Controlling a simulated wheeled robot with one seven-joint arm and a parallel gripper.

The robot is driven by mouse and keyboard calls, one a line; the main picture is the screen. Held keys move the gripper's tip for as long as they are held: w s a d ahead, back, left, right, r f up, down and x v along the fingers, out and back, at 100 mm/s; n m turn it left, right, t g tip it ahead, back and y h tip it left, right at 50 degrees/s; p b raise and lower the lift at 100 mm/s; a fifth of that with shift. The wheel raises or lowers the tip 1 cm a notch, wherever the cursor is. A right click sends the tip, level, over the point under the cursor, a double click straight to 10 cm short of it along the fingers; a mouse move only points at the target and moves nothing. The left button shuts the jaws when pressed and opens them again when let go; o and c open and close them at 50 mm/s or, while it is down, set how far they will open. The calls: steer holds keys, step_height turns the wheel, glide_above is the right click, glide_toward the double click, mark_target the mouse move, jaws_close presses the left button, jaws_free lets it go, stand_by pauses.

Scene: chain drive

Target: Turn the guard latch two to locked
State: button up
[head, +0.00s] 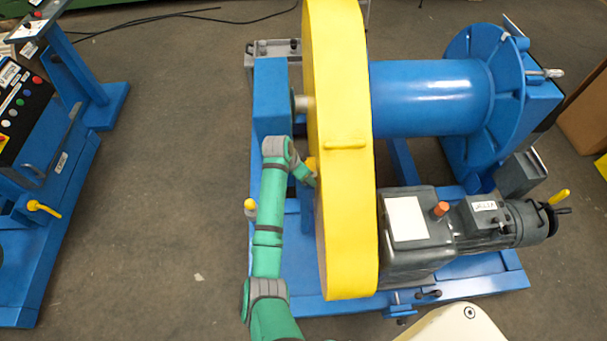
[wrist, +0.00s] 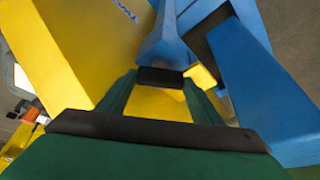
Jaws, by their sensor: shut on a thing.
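The tall yellow chain guard (head: 345,200) stands upright across the middle of the head view. It also fills the left of the wrist view (wrist: 80,45). My gripper (head: 313,180) is at the left face of the guard, partly hidden by its edge. In the wrist view, my gripper (wrist: 160,78) has its fingers closed in on a small yellow part, which I take as guard latch two (wrist: 203,76). Only pieces of this latch show around the fingertips, so its angle cannot be told. A bit of yellow also shows above my gripper in the head view (head: 311,163).
A blue post (head: 272,95) stands just left of the guard, close to my arm. A yellow-topped knob (head: 250,204) is left of my forearm. The blue drum (head: 430,97) and grey motor (head: 480,225) are right of the guard. Open floor (head: 170,200) lies to the left.

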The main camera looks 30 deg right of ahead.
stand_by(0.3)
steer(key=o, duration=1.1)
steer(key=shift+c, duration=0.2)
steer(key=shift+s, duration=0.1)
steer(key=shift+m, duration=0.3)
